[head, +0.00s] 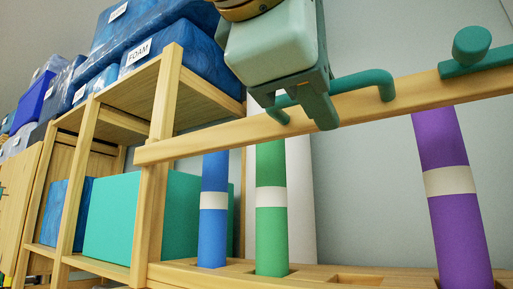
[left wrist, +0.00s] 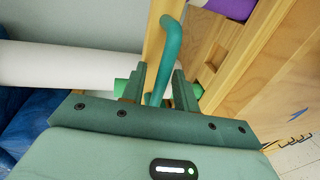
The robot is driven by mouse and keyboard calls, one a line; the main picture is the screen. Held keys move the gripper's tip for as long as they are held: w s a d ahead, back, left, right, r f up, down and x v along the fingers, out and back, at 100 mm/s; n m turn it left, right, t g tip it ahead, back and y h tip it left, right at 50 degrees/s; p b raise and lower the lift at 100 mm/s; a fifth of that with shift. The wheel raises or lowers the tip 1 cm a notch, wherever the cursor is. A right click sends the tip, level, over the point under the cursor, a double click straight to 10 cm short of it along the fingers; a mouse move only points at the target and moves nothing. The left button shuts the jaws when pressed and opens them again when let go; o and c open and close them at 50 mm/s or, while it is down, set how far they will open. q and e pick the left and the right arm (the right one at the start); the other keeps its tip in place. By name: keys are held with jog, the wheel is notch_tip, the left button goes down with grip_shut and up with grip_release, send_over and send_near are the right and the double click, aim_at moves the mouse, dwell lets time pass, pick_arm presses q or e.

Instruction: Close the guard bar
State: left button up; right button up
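The guard bar (head: 350,119) is a long wooden rail running across the front of a rack, with its left end at a wooden post (head: 153,185). A green bent handle (head: 355,82) is fixed to it; it also shows in the left wrist view (left wrist: 168,45). My left gripper (head: 305,112) is at the left part of the handle. In the left wrist view its two fingers (left wrist: 158,88) stand apart on either side of the handle, with gaps visible, so it is open around it. My right gripper is out of view.
Blue (head: 213,210), green (head: 271,210) and purple (head: 455,200) rolls stand behind the bar in a slotted wooden base (head: 310,270). A green knob (head: 472,45) is at the upper right. Left is a wooden shelf with a teal box (head: 112,215) and blue foam packs (head: 180,60).

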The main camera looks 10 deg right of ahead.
pick_arm(q)
jog(key=b+v, duration=0.2)
jog(key=v, duration=1.3)
jog(key=shift+s+a+b, duration=0.25)
jog(key=shift+b, duration=0.1)
